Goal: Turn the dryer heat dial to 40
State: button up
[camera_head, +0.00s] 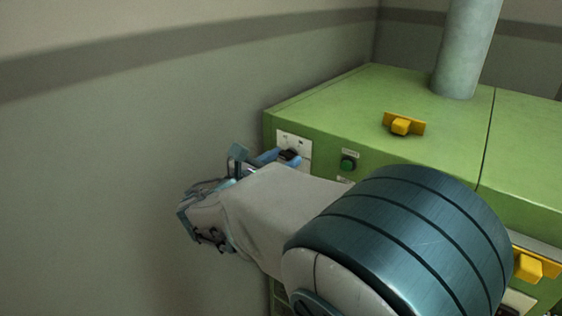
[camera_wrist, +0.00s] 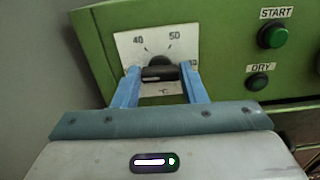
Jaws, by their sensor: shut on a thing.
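The heat dial (camera_wrist: 160,73) is a black knob on a white scale plate (camera_wrist: 125,46) on the green dryer front. The marks 40 and 50 show above the knob, 40 at upper left and 50 at upper right; another mark at the right is partly hidden. My gripper (camera_wrist: 159,70) is shut on the dial, one blue finger on each side of it. I cannot tell surely which mark the knob points to. In the head view the dial (camera_head: 289,154) sits at the dryer's left end, with my fingers at it.
A green START button (camera_wrist: 272,36) and a dark DRY button (camera_wrist: 257,81) are to the right of the dial. Yellow handles (camera_head: 401,125) and a grey pipe (camera_head: 465,50) are on the dryer. A grey wall (camera_head: 120,120) stands close at the left.

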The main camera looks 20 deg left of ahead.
jog(key=m+b, duration=0.1)
jog(key=b, duration=0.1)
jog(key=m+b, duration=0.2)
jog(key=shift+d+f+m, duration=0.1)
jog(key=shift+f+m, duration=0.2)
jog(key=m+b, duration=0.7)
jog(key=b, duration=0.2)
jog(key=shift+b, duration=0.3)
jog(key=shift+s+r+m+b, duration=0.1)
jog(key=shift+r+m+b, duration=0.05)
jog(key=shift+m+b, duration=0.35)
jog(key=o, duration=1)
